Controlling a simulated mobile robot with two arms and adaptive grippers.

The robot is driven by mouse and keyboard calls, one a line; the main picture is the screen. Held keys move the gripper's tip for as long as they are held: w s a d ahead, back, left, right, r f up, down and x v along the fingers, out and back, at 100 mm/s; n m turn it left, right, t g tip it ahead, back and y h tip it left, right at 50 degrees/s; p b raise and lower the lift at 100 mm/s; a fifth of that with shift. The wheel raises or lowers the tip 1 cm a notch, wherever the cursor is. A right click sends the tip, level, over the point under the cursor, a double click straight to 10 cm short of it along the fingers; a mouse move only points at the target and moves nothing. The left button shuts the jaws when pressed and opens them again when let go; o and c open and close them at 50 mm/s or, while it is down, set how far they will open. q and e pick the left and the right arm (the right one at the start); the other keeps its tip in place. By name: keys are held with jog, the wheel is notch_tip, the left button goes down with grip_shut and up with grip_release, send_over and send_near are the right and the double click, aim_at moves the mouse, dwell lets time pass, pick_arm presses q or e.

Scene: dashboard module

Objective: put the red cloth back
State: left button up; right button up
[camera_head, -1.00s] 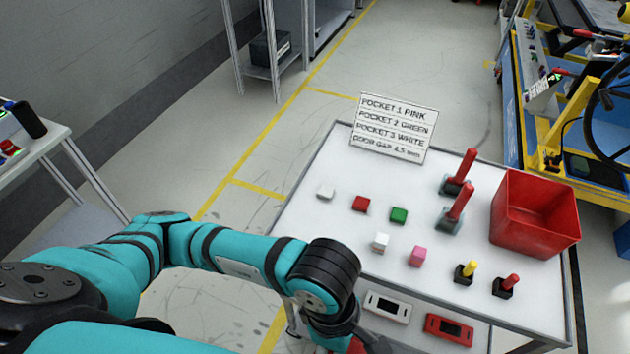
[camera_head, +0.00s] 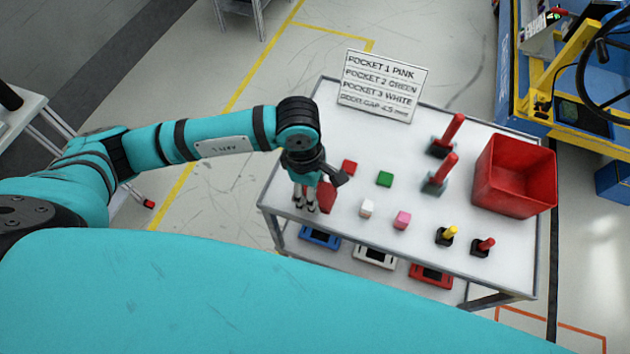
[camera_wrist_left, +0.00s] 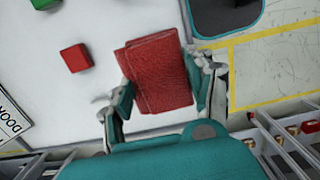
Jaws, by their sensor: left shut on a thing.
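The red cloth (camera_head: 328,199) is a small folded pad between the fingers of my left gripper (camera_head: 311,207), above the front-left corner of the white table top (camera_head: 460,215). In the left wrist view the cloth (camera_wrist_left: 158,75) lies between the two fingers of the left gripper (camera_wrist_left: 163,98), which is shut on it. Whether the cloth touches the table is unclear. My right gripper is not in view.
Close by stand a red block (camera_head: 349,167), green block (camera_head: 384,179), white block (camera_head: 367,208) and pink block (camera_head: 402,220). Red-handled tools (camera_head: 441,175), a red bin (camera_head: 514,178) and a sign (camera_head: 382,86) stand farther off. Coloured units (camera_head: 375,256) lie on the lower shelf.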

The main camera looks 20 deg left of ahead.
pick_arm(q)
jog(key=shift+w+a, duration=0.15)
jog(key=shift+w, duration=0.55)
jog(key=shift+w+a+f+p, duration=0.1)
jog(key=shift+w+p, duration=0.2)
jog(key=shift+p, duration=0.2)
notch_tip(320, 180, down, 3)
jog(key=shift+r+p, duration=0.2)
jog(key=shift+p, duration=0.45)
jog(key=shift+f, duration=0.45)
jog(key=shift+f, duration=0.15)
jog(key=o, duration=1)
